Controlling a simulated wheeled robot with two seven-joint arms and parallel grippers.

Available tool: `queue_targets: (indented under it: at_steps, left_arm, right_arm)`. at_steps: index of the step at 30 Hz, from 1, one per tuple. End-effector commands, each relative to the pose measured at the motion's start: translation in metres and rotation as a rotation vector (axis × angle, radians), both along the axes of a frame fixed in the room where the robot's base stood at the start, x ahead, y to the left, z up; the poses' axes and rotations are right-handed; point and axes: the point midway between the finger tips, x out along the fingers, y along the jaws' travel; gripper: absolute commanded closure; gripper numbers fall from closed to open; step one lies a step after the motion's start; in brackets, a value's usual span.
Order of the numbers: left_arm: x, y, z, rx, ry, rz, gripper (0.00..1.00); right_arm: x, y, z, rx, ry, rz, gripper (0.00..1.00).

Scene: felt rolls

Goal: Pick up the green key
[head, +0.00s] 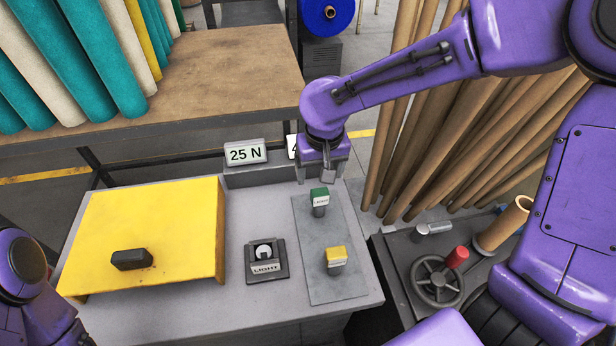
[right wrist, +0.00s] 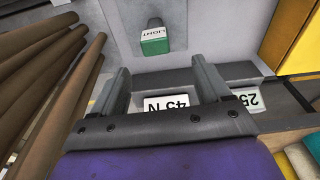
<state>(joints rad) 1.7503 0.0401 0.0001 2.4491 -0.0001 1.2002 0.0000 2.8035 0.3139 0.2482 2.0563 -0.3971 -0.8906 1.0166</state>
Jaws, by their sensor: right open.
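The green key (head: 319,196) stands upright on a grey plate on the bench, with a white label and a grey stem under its green head. My right gripper (head: 318,176) hangs just behind it, with its fingers pointing down. In the right wrist view the green key (right wrist: 155,43) shows beyond the gap between the open fingers of the right gripper (right wrist: 160,70). Nothing is between the fingers, and they look apart from the key. My left arm shows only in part at the lower left, and its gripper is out of view.
A yellow key (head: 336,258) stands on the same plate (head: 312,231), nearer the front. A light switch (head: 265,259) and a yellow cover (head: 160,215) with a black handle lie to the left. A 25 N sign (head: 246,152) stands behind. Brown tubes (head: 480,140) lean at the right.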

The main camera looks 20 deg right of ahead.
Motion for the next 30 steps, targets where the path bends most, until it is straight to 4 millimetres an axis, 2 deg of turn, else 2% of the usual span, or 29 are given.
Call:
queue_targets:
  at_steps: [5, 19, 22, 27, 28, 30]
  left_arm:
    - [-0.001, 0.000, 0.001, 0.000, 0.002, 0.000, 1.00]
    - [0.000, 0.000, 0.015, -0.001, 0.001, 0.000, 1.00]
    - [0.000, 0.000, 0.015, -0.001, 0.001, 0.000, 1.00]
    - [0.000, 0.000, 0.015, 0.000, 0.002, 0.000, 1.00]
    - [0.000, 0.000, 0.015, 0.000, 0.002, 0.000, 1.00]
    - [0.000, 0.000, 0.015, 0.000, 0.002, 0.000, 1.00]
  right_arm:
    - [-0.004, -0.004, -0.024, 0.000, 0.001, -0.007, 0.23]
    - [0.015, -0.011, -0.096, 0.000, 0.004, -0.009, 0.23]
    - [0.016, -0.011, -0.103, 0.000, 0.001, -0.007, 0.23]
    - [0.017, -0.010, -0.104, 0.000, -0.001, -0.006, 0.23]
    - [0.017, -0.010, -0.104, 0.000, -0.001, -0.006, 0.27]
    - [0.017, -0.010, -0.104, -0.001, -0.001, -0.005, 0.49]
